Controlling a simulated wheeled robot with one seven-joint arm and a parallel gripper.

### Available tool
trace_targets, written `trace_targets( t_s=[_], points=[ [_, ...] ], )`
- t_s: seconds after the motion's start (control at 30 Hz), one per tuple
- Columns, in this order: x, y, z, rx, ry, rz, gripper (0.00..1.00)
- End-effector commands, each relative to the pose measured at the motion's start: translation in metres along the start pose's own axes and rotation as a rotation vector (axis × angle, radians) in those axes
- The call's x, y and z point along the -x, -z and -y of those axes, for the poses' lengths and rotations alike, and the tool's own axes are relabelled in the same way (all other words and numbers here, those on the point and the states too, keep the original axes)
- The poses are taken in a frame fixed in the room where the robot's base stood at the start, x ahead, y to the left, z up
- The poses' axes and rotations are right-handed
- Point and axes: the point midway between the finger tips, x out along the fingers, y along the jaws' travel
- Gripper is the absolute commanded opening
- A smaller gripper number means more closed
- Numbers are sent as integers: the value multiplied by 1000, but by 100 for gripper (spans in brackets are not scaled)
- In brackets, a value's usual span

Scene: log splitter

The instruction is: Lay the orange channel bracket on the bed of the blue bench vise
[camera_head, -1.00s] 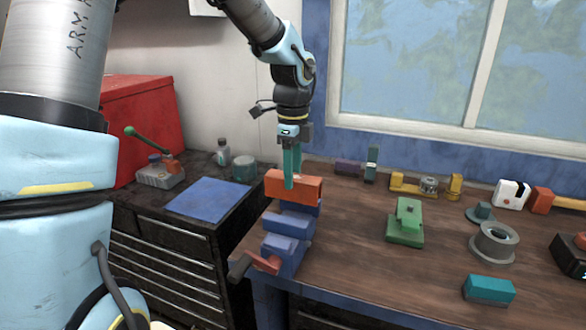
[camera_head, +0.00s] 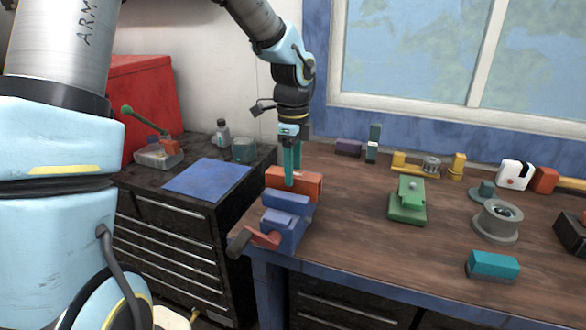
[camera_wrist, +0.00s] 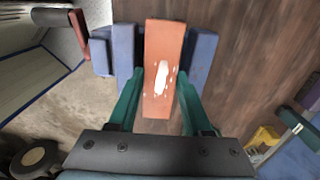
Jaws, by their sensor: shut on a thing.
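The orange channel bracket (camera_head: 296,182) is a long block with a pale patch on its top. In the wrist view the bracket (camera_wrist: 163,65) lies between the two green fingers of my gripper (camera_wrist: 161,105). My gripper (camera_head: 291,180) is shut on it, pointing down. The blue bench vise (camera_head: 287,219) stands at the left front corner of the bench. In the wrist view blue vise parts (camera_wrist: 200,60) show on both sides of the bracket. The bracket is at the vise's rear part; whether it touches the bed is hidden.
The vise's red-brown handle (camera_head: 262,238) sticks out at the front left. A green block fixture (camera_head: 408,203), a grey spool (camera_head: 496,222) and a teal block (camera_head: 493,264) stand to the right on the wooden bench (camera_head: 360,240). A dark drawer cabinet (camera_head: 170,250) stands left.

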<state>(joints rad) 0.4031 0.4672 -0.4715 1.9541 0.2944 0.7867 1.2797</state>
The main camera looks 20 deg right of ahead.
Motion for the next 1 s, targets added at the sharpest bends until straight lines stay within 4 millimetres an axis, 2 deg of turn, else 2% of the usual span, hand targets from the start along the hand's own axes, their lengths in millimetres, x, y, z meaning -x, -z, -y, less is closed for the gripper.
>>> trace_targets(
  t_s=[0.97, 1.0],
  points=[
    [-12, 0, 0, -1, 0, 0, 0],
    [-12, 0, 0, 0, 0, 0, 51]
  ],
)
